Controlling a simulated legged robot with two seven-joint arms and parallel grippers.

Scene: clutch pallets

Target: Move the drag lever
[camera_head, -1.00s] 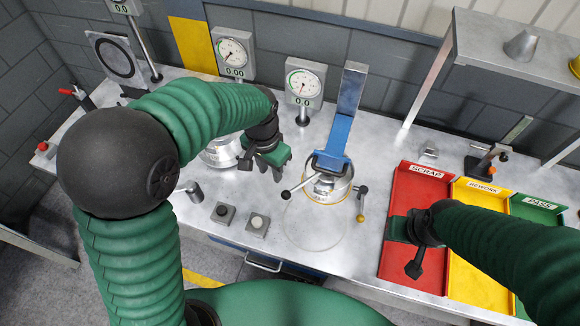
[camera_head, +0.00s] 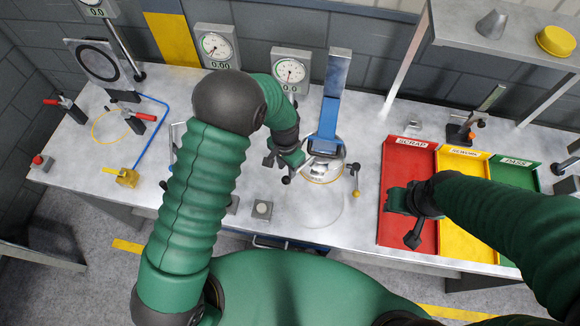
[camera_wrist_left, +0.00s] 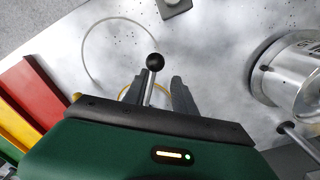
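A lever with a black ball knob (camera_head: 286,180) sticks out on the left side of a round metal fixture (camera_head: 322,172) under a blue and steel upright (camera_head: 329,118). My left gripper (camera_head: 304,163) is at this lever. In the left wrist view the gripper's two dark fingers (camera_wrist_left: 158,88) are apart, with the lever's rod and black ball (camera_wrist_left: 155,62) between them. Gaps show on both sides of the rod. A second lever with a yellow tip (camera_head: 355,193) hangs at the fixture's right. My right gripper (camera_head: 398,201) is over the red tray; its fingers are unclear.
Red SCRAP (camera_head: 408,160), yellow REWORK (camera_head: 460,240) and green PASS (camera_head: 522,178) trays lie at right. Gauges (camera_head: 290,71) stand behind the fixture. A small button box (camera_head: 262,209) is in front. A metal cylinder (camera_wrist_left: 285,75) stands close by in the wrist view.

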